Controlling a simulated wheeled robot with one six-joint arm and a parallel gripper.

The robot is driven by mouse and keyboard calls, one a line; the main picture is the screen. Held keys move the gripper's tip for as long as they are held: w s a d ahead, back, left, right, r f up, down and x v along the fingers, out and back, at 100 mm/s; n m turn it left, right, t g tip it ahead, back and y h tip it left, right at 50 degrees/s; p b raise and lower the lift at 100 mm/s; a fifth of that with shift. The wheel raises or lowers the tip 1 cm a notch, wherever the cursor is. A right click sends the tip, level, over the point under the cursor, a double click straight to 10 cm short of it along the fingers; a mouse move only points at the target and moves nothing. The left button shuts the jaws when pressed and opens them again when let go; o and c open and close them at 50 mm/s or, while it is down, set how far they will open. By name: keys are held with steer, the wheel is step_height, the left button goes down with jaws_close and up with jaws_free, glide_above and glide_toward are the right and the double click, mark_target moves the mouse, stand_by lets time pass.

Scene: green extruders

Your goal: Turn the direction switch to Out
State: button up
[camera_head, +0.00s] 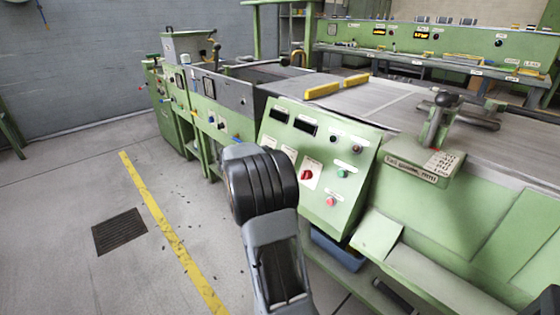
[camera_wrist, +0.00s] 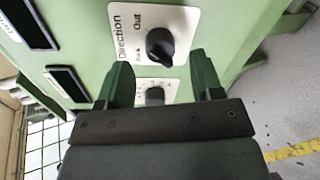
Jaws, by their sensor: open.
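The direction switch (camera_wrist: 160,46) is a black rotary knob on a white plate (camera_wrist: 186,18) in the wrist view. The plate reads "Direction", with "Out" at its upper left and another word, likely "Back", at its lower left. I cannot tell for sure which mark the knob points to. My gripper (camera_wrist: 161,66) is open, its dark green fingers on either side below the knob, with nothing between them gripped. I cannot tell whether they touch the panel. In the head view my arm hides the gripper and most of the switch area.
A second black knob (camera_wrist: 155,96) sits between the fingers on a lower white plate. The green control panel (camera_head: 350,160) also carries a red knob (camera_head: 306,175), a green button (camera_head: 342,174) and a red button (camera_head: 331,201).

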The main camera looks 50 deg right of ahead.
steer(key=p+v, duration=0.2)
steer(key=v, duration=0.8)
steer(key=shift+a, duration=0.15)
steer(key=shift+r, duration=0.15)
